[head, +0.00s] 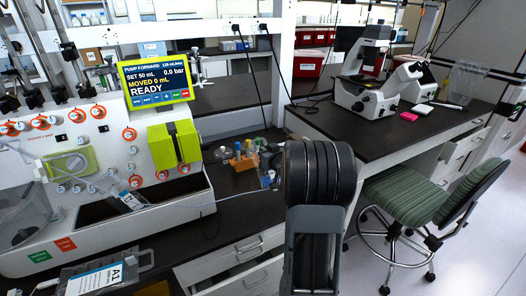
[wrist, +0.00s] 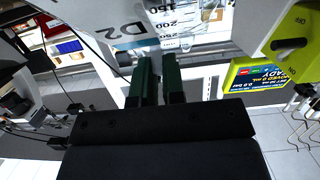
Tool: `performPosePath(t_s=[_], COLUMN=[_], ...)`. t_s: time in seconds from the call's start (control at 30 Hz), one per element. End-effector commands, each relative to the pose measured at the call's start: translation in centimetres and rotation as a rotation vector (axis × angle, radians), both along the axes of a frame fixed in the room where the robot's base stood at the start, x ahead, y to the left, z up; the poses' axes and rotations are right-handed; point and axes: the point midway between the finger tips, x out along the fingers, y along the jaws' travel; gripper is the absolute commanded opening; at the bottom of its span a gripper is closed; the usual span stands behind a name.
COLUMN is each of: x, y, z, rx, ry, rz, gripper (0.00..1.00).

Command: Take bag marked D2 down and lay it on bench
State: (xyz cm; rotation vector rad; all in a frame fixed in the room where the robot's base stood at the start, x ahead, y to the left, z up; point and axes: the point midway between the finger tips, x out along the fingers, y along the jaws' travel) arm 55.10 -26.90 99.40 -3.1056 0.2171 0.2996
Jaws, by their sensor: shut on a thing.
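The bag marked D2 (wrist: 122,30) shows at the top of the wrist view, with a pale label and a printed scale. My gripper (wrist: 159,60) has its two dark green fingers close together at the bag's lower edge in that view, shut on the bag. In the head view my arm hides the gripper and I cannot make out the D2 bag. The dark bench (head: 215,228) runs in front of the white processor, with free surface beside it.
The processor (head: 100,150) stands at the left with its screen (head: 155,82) reading READY. A bag marked A1 (head: 100,278) lies front left. A tube rack (head: 244,160), a microscope (head: 378,85) and a green chair (head: 425,205) stand right.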

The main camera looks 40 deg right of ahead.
Motion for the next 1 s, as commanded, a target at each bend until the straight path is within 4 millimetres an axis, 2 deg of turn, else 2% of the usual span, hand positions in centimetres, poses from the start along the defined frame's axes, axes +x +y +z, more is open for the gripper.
performPosePath(t_s=[0.27, 0.7, 1.0], x=[0.0, 0.1, 0.1], y=[0.0, 0.2, 0.2], z=[-2.2, -7.3, -9.0], rx=[0.001, 0.000, 0.000], ry=[0.000, 0.000, -0.001], rz=[-0.001, 0.002, 0.002], gripper=[0.00, 0.00, 0.00])
